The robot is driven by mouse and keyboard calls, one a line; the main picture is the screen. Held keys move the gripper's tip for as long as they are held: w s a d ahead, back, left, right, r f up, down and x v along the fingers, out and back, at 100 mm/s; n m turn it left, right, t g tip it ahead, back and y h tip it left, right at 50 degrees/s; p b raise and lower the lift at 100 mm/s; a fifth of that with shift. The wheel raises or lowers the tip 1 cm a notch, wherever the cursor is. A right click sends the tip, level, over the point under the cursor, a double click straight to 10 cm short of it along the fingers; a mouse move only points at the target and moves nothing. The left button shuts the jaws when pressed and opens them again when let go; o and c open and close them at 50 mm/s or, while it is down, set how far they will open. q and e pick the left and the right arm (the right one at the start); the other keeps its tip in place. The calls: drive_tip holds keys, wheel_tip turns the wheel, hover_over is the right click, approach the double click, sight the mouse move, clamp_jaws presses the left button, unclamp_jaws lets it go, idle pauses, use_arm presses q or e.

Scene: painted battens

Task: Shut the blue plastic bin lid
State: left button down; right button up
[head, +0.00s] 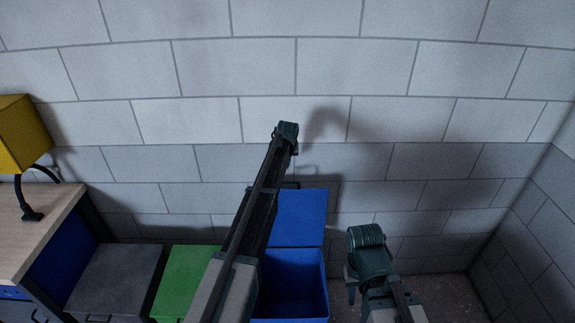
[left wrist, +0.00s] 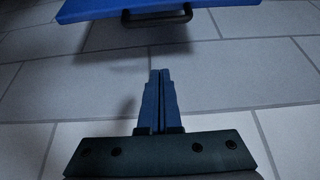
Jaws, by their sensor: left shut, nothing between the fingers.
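The blue plastic bin (head: 292,283) stands on the floor below the wall, with its inside showing. Its blue lid (head: 300,217) is raised, tilted up at the back near the wall. A dark handle (head: 290,185) is at the lid's upper edge. In the left wrist view the lid edge (left wrist: 200,5) and handle (left wrist: 157,15) are at the top, beyond my left gripper (left wrist: 160,72), which is shut, empty and apart from them. In the head view my left arm covers part of bin and lid. My right gripper (head: 351,291) is right of the bin, mostly hidden by its wrist.
A green-lidded bin (head: 187,278) and a grey-lidded bin (head: 115,277) stand left of the blue one. A wooden-topped bench (head: 35,228) with a yellow lamp (head: 20,132) is at far left. A block wall (head: 420,140) closes the back; bare floor (head: 445,292) lies at right.

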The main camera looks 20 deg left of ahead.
use_arm(q)
wheel_tip(320, 180, down, 8)
drive_tip(key=b, duration=0.7)
drive_tip(key=shift+s, duration=0.1)
